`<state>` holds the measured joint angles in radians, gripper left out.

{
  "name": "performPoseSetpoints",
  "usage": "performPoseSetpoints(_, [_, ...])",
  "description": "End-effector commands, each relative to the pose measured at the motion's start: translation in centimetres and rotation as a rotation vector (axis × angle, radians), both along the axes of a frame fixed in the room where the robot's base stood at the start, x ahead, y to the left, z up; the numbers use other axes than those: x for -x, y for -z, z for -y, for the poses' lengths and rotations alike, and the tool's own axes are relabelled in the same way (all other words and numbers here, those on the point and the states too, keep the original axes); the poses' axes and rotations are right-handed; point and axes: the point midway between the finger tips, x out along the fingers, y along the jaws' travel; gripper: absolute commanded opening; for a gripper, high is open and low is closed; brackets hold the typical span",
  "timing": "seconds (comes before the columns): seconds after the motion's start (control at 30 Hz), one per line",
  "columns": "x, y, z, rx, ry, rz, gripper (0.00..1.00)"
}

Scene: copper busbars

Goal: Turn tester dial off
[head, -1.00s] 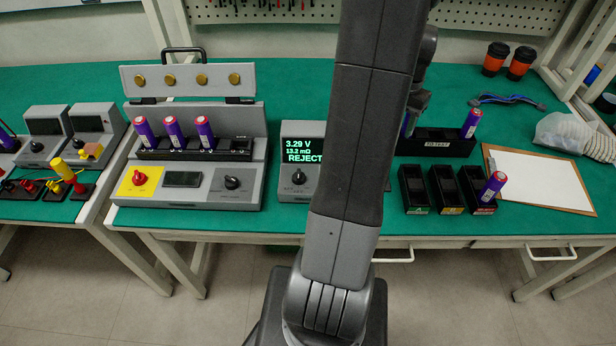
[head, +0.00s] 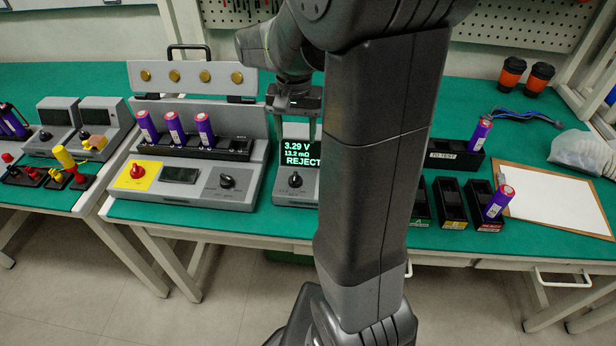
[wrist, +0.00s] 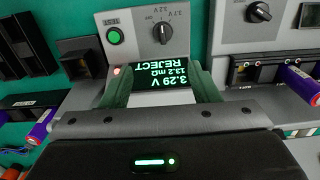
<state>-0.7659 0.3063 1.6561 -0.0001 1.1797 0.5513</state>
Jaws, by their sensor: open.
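The tester is a grey box (head: 296,198) on the green bench, and its lit screen (head: 301,149) reads 3.29 V, 13.2 mΩ, REJECT. Its dark dial (head: 295,181) is on the front below the screen. In the head view my gripper (head: 295,120) hangs over the tester's back.
A larger grey charger (head: 242,190) with its own dial and several purple cells stands left of the tester. Black bins (head: 451,203) and a clipboard (head: 550,200) lie to the right. My arm hides the bench just right of the tester.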

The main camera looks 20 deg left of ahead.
Motion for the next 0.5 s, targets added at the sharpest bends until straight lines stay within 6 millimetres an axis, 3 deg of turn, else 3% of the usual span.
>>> performPoseSetpoints(0.23, [0.8, 1.2, -0.8, 0.001, -0.023, -0.002, 0.55])
performPoseSetpoints(0.5, [0.8, 6.6, -0.7, 0.004, -0.022, -0.003, 0.55])
